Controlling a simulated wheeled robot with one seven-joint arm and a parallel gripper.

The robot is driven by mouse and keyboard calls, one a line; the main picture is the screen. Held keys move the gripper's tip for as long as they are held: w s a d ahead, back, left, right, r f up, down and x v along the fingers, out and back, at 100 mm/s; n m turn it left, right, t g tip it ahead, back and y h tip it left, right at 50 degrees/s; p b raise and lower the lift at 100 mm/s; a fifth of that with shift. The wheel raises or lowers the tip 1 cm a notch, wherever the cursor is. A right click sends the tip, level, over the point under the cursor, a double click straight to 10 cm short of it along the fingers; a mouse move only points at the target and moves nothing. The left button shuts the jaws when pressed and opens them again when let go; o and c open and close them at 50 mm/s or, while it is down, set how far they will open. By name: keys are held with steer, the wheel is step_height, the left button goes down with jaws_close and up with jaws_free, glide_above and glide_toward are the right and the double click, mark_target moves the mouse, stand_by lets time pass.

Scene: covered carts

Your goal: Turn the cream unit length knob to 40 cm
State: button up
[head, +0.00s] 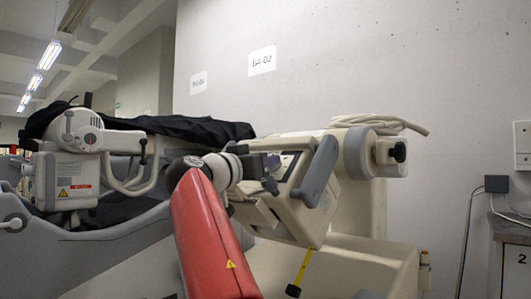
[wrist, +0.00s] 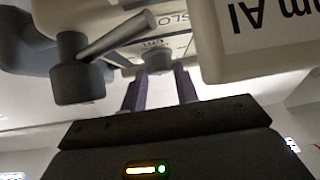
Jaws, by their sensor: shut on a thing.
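The cream unit (head: 313,215) stands at the middle right in the head view, with grey handles on its face. My gripper (head: 272,163) reaches up to its left face. In the wrist view my gripper (wrist: 160,88) has its two dark fingers on either side of a small grey knob (wrist: 158,60) and is shut on it. A plate marked "cm" (wrist: 150,43) lies just behind the knob. The knob's scale reading and pointer cannot be made out. In the head view the knob is hidden by my gripper and arm.
A grey knob with a metal lever (wrist: 78,70) stands close left of my fingers in the wrist view. A cream panel with a white label (wrist: 265,25) is close on the right. A second unit under black cloth (head: 180,127) stands left.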

steer(key=m+g+h+p, duration=0.2)
steer(key=m+p, duration=0.1)
steer(key=m+h+p, duration=0.1)
steer(key=shift+w+a+r+m+g+p, duration=0.25)
steer(key=shift+a+m+g+p, duration=0.05)
steer(key=shift+g+p, duration=0.1)
steer(key=shift+f+m+g+h+p, duration=0.15)
steer(key=shift+m+g+h+p, duration=0.35)
steer(key=shift+m+g+p, duration=0.55)
steer(key=shift+f+m, duration=0.15)
steer(key=shift+m, duration=0.2)
steer(key=o, duration=1)
steer(key=shift+p+v, duration=0.4)
steer(key=shift+v, duration=3.5)
steer(key=shift+w, duration=0.1)
